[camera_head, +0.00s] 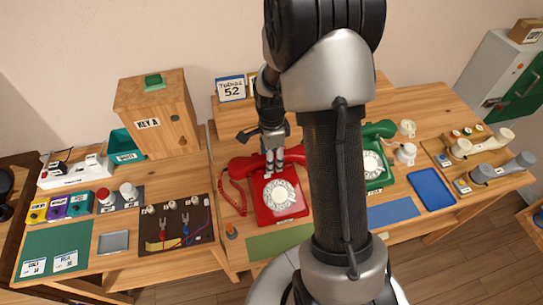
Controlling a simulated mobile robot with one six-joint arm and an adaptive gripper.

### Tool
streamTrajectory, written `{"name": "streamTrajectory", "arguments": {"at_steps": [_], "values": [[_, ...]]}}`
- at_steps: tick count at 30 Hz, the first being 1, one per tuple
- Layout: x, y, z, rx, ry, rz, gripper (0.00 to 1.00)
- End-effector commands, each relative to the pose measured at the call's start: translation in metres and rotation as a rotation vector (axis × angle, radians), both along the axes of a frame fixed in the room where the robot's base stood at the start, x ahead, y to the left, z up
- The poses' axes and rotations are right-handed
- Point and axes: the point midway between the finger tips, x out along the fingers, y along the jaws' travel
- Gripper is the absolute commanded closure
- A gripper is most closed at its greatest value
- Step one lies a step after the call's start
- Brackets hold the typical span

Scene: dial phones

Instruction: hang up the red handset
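The red phone (268,214), with a white dial (280,195), stands on the middle of the wooden desk. The red handset (245,166) lies across or just above the back of the phone; I cannot tell whether it rests in the cradle. A red cord (234,198) loops down at the phone's left. My gripper (274,172) points down at the middle of the handset, its two fingers in front of it. Whether the fingers are closed on the handset is too small to tell. My arm hides the area right of the red phone.
A green phone (378,182) with a green handset (381,129) stands to the right, partly behind my arm. A sign (231,89) stands on the raised shelf behind.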

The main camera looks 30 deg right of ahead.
Motion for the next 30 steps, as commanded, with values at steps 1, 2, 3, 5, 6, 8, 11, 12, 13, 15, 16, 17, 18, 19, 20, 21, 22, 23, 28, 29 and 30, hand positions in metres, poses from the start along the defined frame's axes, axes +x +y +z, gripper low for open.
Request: {"name": "streamTrajectory", "arguments": {"at_steps": [1,2,3,5,6,8,11,12,13,15,16,17,18,19,20,21,22,23,28,29,30], "values": [[0.000,0.000,0.000,0.000,0.000,0.000,0.51],[0.000,0.000,0.000,0.000,0.000,0.000,0.51],[0.000,0.000,0.000,0.000,0.000,0.000,0.51],[0.000,0.000,0.000,0.000,0.001,0.000,0.51],[0.000,0.000,0.001,0.000,0.001,0.000,0.51],[0.000,0.000,0.004,0.000,-0.001,0.000,0.51],[0.001,0.000,0.017,-0.001,-0.004,0.000,0.51],[0.001,0.000,0.024,-0.001,-0.004,0.000,0.51],[0.001,0.000,0.030,-0.002,-0.006,0.000,0.51],[0.001,0.000,0.046,-0.002,-0.006,0.000,0.51],[0.001,0.000,0.052,-0.002,-0.006,0.000,0.51],[0.001,0.000,0.059,-0.002,-0.006,0.000,0.51],[0.001,0.000,0.068,-0.002,-0.007,0.000,0.51],[0.001,0.000,0.074,-0.002,-0.006,0.000,0.51],[0.001,0.000,0.080,-0.002,-0.006,0.000,0.51],[0.001,0.000,0.088,-0.001,-0.005,0.000,0.51],[0.001,0.000,0.093,-0.001,-0.004,0.000,0.51],[0.001,0.000,0.097,-0.001,-0.004,0.000,0.51],[0.000,0.000,0.116,0.000,-0.001,0.000,0.51],[0.000,0.000,0.117,0.000,-0.001,0.000,0.51],[0.000,0.000,0.119,0.000,-0.001,0.000,0.51]]}}
